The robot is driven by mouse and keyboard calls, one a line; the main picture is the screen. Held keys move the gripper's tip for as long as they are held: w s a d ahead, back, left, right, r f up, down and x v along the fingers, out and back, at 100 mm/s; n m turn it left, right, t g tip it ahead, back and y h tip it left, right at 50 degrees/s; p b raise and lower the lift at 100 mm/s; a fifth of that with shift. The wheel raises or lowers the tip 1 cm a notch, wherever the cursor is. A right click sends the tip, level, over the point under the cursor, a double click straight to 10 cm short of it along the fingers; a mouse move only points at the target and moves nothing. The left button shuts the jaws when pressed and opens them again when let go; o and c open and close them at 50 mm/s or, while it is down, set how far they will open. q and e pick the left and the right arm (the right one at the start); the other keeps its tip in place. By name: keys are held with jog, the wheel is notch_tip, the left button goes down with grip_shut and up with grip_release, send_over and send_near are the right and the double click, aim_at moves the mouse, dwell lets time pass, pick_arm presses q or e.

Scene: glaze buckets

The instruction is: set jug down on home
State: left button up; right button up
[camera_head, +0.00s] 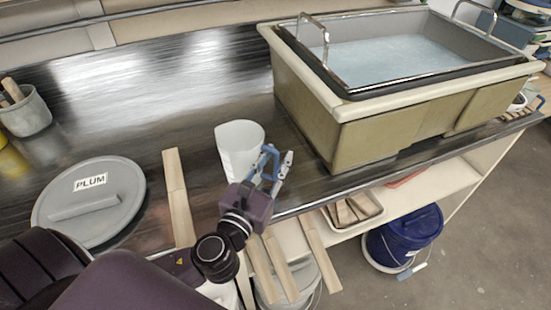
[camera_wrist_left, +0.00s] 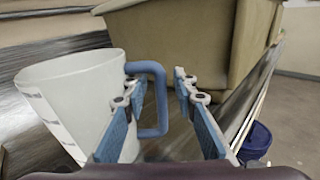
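The jug (camera_head: 236,146) is a white, tapered vessel that appears upright on the dark metal counter (camera_head: 150,115), left of the big basin. In the left wrist view the jug (camera_wrist_left: 75,95) shows faint markings on its side and a blue handle (camera_wrist_left: 160,105). My left gripper (camera_head: 277,165) is at the handle side of the jug. In the left wrist view its fingers (camera_wrist_left: 157,86) are spread, with the handle between them and a gap on the right. The jug's base is partly hidden. No marked home spot can be made out. My right gripper is out of view.
A large olive basin (camera_head: 385,140) of pale liquid with metal handles stands right of the jug. A grey lid labelled PLUM (camera_head: 90,205), wooden slats (camera_head: 180,200) and a grey tool pot (camera_head: 27,115) lie left. A blue bucket (camera_head: 405,235) is below. The counter behind the jug is clear.

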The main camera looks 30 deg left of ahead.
pick_arm(q)
jog(key=shift+r, duration=0.15)
jog(key=shift+s, duration=0.25)
jog(key=s+b, duration=0.1)
jog(key=s, duration=0.2)
jog(key=s+b, duration=0.1)
jog(key=s, duration=0.2)
jog(key=shift+d+f, duration=0.2)
jog(key=s, duration=0.3)
jog(key=s+p, duration=0.1)
jog(key=s, duration=0.1)
jog(key=shift+s+d+r, duration=0.15)
jog(key=shift+s+r, duration=0.1)
